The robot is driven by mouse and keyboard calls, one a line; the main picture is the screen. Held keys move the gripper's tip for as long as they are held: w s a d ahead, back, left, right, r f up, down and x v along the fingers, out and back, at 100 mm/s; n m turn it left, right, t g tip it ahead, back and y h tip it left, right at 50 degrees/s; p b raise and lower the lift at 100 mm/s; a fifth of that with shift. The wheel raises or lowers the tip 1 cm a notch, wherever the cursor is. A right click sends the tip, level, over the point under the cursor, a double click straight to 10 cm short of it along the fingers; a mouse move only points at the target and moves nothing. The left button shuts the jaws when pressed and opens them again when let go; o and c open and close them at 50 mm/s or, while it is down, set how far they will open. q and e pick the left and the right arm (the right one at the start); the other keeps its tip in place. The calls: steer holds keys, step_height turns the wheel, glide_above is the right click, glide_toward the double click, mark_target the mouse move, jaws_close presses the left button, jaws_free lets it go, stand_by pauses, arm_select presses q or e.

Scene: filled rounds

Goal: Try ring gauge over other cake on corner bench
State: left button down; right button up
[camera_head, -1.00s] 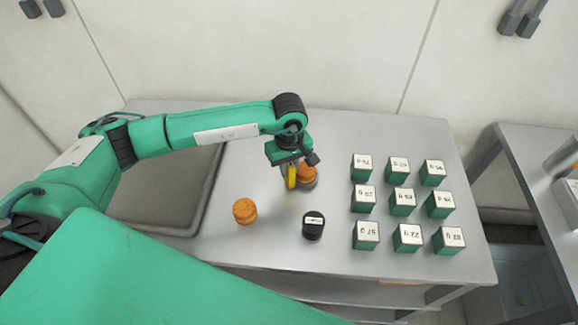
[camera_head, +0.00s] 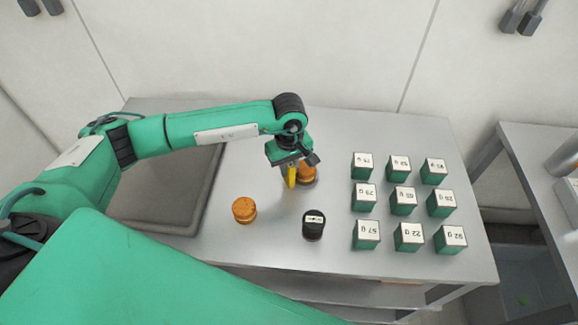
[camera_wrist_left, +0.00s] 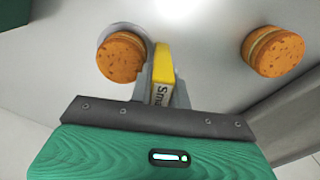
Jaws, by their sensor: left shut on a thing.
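My left gripper (camera_head: 291,176) is shut on the yellow handle (camera_wrist_left: 163,75) of the ring gauge, which bears lettering starting "Sma". An orange-brown round cake (camera_head: 307,173) stands beside the handle on the corner bench (camera_head: 262,262); it also shows in the left wrist view (camera_wrist_left: 120,58). A grey rim (camera_wrist_left: 143,36) shows around this cake's edge; I cannot tell how far down the ring sits. The other cake (camera_head: 244,210) stands apart, nearer and to the left; it shows at right in the left wrist view (camera_wrist_left: 273,52). My right gripper is not in view.
A black cylinder with a white label (camera_head: 313,226) stands in front of the gripper. Several green blocks with gram labels (camera_head: 403,202) stand in rows at right. A grey sunken basin or tray (camera_head: 190,205) lies at left, under my arm. Another bench (camera_head: 540,150) is far right.

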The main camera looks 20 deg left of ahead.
arm_select(q)
steer(key=shift+r, duration=0.1)
stand_by(0.4)
steer(key=shift+r+p, duration=1.35)
steer(key=shift+r, duration=3.5)
